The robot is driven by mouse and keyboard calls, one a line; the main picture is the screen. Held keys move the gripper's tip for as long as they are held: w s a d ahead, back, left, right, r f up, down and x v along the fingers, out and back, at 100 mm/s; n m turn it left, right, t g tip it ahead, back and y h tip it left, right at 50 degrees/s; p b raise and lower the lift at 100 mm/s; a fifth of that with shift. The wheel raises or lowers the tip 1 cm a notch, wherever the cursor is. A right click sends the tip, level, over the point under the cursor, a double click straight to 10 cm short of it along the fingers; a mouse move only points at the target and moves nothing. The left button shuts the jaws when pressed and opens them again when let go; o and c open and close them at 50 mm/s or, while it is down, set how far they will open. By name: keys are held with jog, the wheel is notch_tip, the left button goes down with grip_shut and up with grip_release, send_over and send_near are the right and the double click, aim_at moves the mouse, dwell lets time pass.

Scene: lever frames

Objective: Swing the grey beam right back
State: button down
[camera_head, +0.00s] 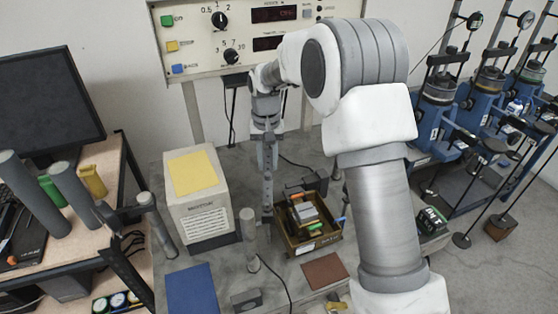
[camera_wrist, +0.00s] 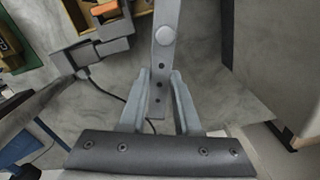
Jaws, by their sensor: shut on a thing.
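The grey beam (camera_wrist: 165,45) is a flat light strip with a round pale boss and several small dark holes. In the wrist view it runs down from the top edge between the two fingers of my gripper (camera_wrist: 161,76), which are shut on it near its lower end. In the head view the beam (camera_head: 267,192) shows as a narrow strip below my gripper (camera_head: 268,160), over the grey bench. The far end of the beam is cut off in the wrist view, and its pivot is not clear.
A beige box with a yellow top (camera_head: 195,202) stands left of the beam. A brown tray (camera_head: 316,243) with loose parts lies to the right. A grey post (camera_head: 249,240) stands in front. A dark grey bracket (camera_wrist: 97,50) is left of the beam.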

jog(key=shift+a+n, duration=0.6)
jog(key=shift+a, duration=0.1)
jog(key=c, duration=0.6)
grip_release()
jog(key=shift+r, duration=0.1)
jog(key=shift+r, duration=8.65)
